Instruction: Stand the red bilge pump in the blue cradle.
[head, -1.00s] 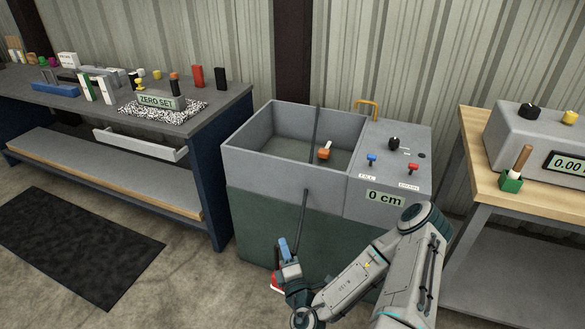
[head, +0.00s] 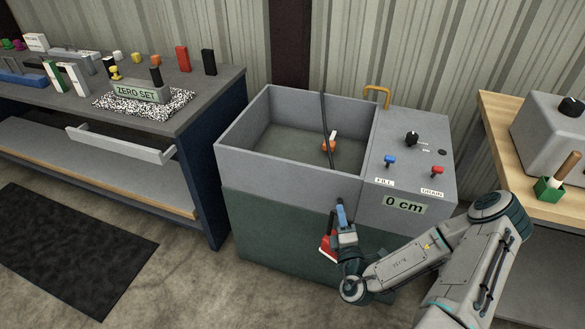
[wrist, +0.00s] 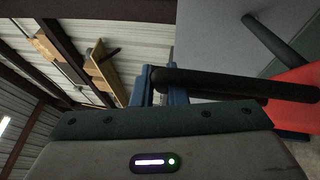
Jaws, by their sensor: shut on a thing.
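My gripper (head: 341,212) is in front of the tank's front wall, with its blue fingers upward. In the wrist view my gripper (wrist: 163,84) is shut on a black bar that runs right to a red body (wrist: 290,115), apparently the red bilge pump. The same pump (head: 327,244) shows in the head view as a small red and white piece beside my gripper, tilted and partly hidden. A low blue holder (head: 22,79), perhaps the blue cradle, lies at the far left on the grey bench, cut by the picture edge.
The grey tank (head: 290,175) stands close ahead, with an orange float (head: 328,146) and a tall dark rod. Its control panel reads 0 cm. A black mat (head: 70,250) lies left. The grey bench (head: 205,95) holds several blocks; a wooden bench (head: 500,130) stands right.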

